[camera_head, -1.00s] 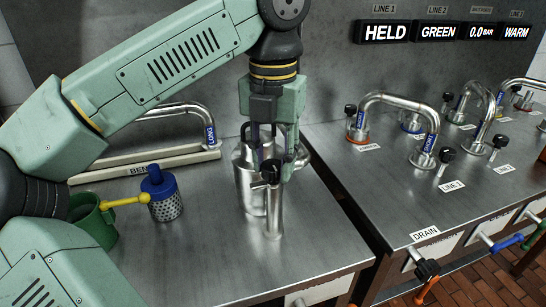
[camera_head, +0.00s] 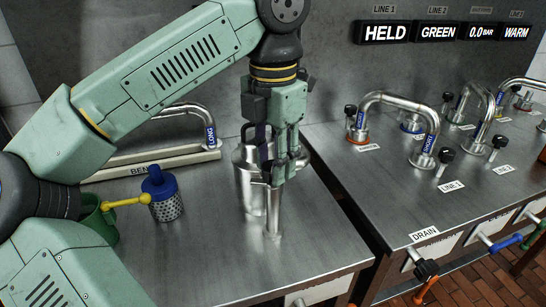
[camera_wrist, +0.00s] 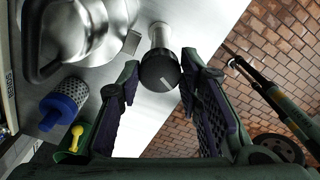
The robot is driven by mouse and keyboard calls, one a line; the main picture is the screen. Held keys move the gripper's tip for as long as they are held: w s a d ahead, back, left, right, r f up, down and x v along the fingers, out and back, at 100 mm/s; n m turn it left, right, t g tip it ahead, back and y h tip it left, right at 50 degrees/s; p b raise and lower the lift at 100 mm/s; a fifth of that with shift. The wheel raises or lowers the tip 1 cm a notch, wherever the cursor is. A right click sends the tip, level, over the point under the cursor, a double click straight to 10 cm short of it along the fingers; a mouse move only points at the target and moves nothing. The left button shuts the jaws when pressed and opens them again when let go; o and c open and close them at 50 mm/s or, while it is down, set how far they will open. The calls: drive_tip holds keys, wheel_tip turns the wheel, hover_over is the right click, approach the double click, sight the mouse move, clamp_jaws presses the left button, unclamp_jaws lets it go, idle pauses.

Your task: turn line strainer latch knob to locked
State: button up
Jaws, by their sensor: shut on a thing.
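The black latch knob (camera_wrist: 160,70) caps a short steel post (camera_head: 273,215) beside the steel strainer canister (camera_head: 246,185). A white mark shows on the knob's top in the wrist view. My gripper (camera_head: 273,180) points down over the post. Whether the latch is locked cannot be told.
A blue-topped perforated basket (camera_head: 165,205) and a green mug (camera_head: 100,220) with a yellow-handled piece stand to the left. A bent pipe labelled LONG (camera_head: 208,120) lies at the back. Piping and valves (camera_head: 400,100) fill the right bench, across a gap.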

drive_tip(key=m+p, duration=0.1)
drive_tip(key=m, duration=0.5)
drive_tip(key=shift+r, duration=0.1)
drive_tip(key=m+p, duration=0.1)
drive_tip(key=m, duration=0.5)
drive_tip(key=shift+m, duration=0.4)
drive_tip(key=o, duration=1.1)
drive_tip(key=shift+o, duration=0.2)
wheel_tip(320, 180, up, 7)
drive_tip(key=shift+r, duration=0.2)
